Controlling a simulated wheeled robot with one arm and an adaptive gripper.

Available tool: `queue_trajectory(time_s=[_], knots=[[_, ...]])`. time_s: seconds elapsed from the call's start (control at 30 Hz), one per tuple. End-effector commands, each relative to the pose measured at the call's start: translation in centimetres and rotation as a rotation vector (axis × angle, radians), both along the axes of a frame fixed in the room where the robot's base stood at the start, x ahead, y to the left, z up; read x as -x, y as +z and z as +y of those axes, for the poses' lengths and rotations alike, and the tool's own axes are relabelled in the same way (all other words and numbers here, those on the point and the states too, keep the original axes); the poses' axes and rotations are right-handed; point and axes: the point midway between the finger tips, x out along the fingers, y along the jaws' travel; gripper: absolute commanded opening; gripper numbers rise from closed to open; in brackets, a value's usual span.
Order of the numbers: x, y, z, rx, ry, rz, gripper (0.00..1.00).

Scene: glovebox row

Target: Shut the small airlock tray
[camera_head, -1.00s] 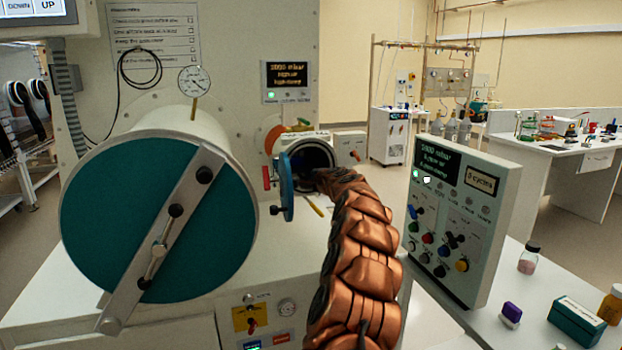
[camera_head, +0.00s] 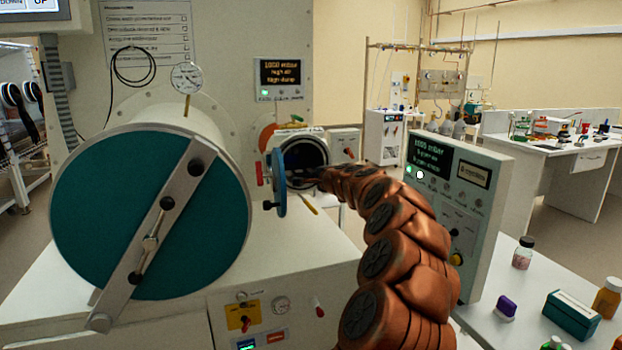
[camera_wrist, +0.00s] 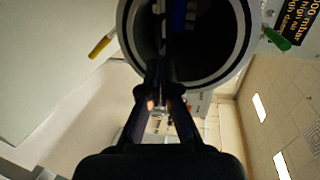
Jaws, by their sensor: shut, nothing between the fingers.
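The small airlock (camera_head: 303,143) is a round white-rimmed port in the wall, with a dark inside. Its blue door (camera_head: 279,182) stands open, swung to the left. In the wrist view the airlock rim (camera_wrist: 243,60) fills the top, and a blue and grey part (camera_wrist: 178,16) shows inside, perhaps the tray; its outline is too dark to tell how far out it sits. My gripper (camera_wrist: 158,68) is shut and empty, its fingertips at the mouth of the port. In the head view my copper arm hides most of the gripper.
The large teal-doored airlock (camera_head: 140,225) stands at left. A control panel (camera_head: 450,200) stands right of my arm. A purple-capped item (camera_head: 505,307), a teal box (camera_head: 571,314) and bottles lie on the right bench. A green handle (camera_wrist: 277,39) and yellow handle (camera_wrist: 100,46) flank the port.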

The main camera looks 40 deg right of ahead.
Motion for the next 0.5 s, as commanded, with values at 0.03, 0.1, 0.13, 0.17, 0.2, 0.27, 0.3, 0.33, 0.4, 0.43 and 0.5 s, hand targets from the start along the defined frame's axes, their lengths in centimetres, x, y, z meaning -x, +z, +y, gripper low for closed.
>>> queue_trajectory(time_s=[0.03,0.1,0.13,0.17,0.2,0.27,0.3,0.33,0.4,0.43,0.5], knots=[[0.6,0.3,0.1,0.001,0.000,-0.004,0.00],[1.3,0.4,0.3,0.001,0.000,-0.002,0.00],[1.5,0.4,0.4,-0.001,0.001,-0.001,0.00],[1.8,0.4,0.5,-0.001,0.001,0.000,0.00],[2.2,0.5,0.7,-0.001,0.002,0.000,0.00],[2.7,0.7,0.9,0.000,0.003,-0.001,0.00],[3.1,0.9,1.0,0.000,0.002,-0.002,0.00],[3.4,1.0,1.0,0.000,0.002,-0.002,0.00],[3.9,1.0,1.1,0.000,0.002,-0.001,0.00],[4.1,1.0,1.2,0.000,0.002,-0.001,0.00],[4.4,1.1,1.4,-0.001,0.003,0.001,0.00]])
